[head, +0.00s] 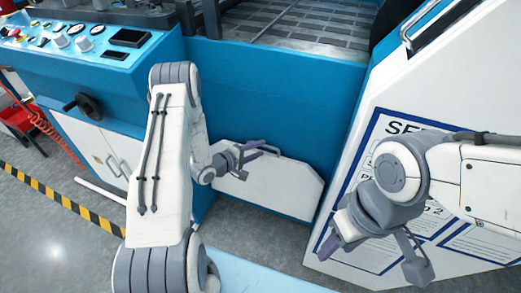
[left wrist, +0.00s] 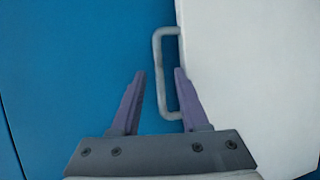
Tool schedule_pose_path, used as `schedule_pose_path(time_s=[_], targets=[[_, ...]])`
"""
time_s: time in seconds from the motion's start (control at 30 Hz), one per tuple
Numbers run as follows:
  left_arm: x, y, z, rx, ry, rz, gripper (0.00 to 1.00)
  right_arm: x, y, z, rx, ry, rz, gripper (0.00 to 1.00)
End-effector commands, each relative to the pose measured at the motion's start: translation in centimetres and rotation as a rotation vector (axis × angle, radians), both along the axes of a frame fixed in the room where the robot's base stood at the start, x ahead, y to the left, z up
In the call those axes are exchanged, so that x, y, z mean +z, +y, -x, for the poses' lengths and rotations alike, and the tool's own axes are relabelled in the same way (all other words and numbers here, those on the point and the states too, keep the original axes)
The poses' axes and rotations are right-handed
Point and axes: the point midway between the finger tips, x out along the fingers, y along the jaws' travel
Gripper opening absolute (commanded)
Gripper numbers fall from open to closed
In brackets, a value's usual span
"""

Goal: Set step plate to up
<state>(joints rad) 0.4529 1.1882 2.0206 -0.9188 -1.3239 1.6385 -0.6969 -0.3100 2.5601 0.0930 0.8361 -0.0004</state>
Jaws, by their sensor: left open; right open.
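The step plate (head: 275,190) is a white panel with cut corners low on the blue machine front. I cannot tell its exact tilt. In the left wrist view the plate (left wrist: 250,80) fills the right side, with a grey loop handle (left wrist: 158,75) at its left edge. My left gripper (head: 256,155) is open at the plate's upper left. In the left wrist view its fingers (left wrist: 158,75) straddle the handle's long bar, with the right finger over the loop; contact is not clear. My right gripper (head: 335,243) is open, low in front of the white sign panel, away from the plate.
The blue machine front (head: 290,90) rises behind the plate. A control panel (head: 85,40) and white cabinet doors (head: 100,150) with a black knob stand at left. The white sign panel (head: 440,70) stands close at right. Grey floor with striped tape (head: 62,200) is free at lower left.

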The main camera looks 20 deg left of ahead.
Motion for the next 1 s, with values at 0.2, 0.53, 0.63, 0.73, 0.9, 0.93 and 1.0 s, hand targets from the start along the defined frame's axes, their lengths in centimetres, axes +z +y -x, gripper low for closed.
schedule_pose_path(time_s=[0.2,0.53,0.63,0.73,0.9,0.93,1.0], targets=[[-0.45,-0.65,-1.24,0.001,0.001,-0.001,0.45,-0.26,0.00,0.00,0.000,0.000,0.000,0.50],[-0.43,-0.67,-1.28,0.001,0.001,-0.001,0.14,-0.24,0.00,0.00,0.000,0.000,0.000,0.50],[-0.43,-0.66,-1.28,0.001,0.001,-0.001,0.00,-0.24,0.00,0.00,0.000,0.000,0.000,0.50],[-0.43,-0.66,-1.28,0.001,0.001,-0.001,0.00,-0.24,0.00,0.00,0.000,0.000,0.000,0.50],[-0.43,-0.67,-1.26,0.001,0.001,-0.001,0.00,-0.24,0.00,0.00,0.000,0.000,0.000,0.50],[-0.43,-0.67,-1.26,0.000,0.001,0.000,0.00,-0.24,0.00,0.00,0.000,0.000,0.000,0.50],[-0.43,-0.67,-1.26,0.000,0.001,0.000,0.00,-0.24,0.00,0.00,0.000,0.000,0.000,0.50]])
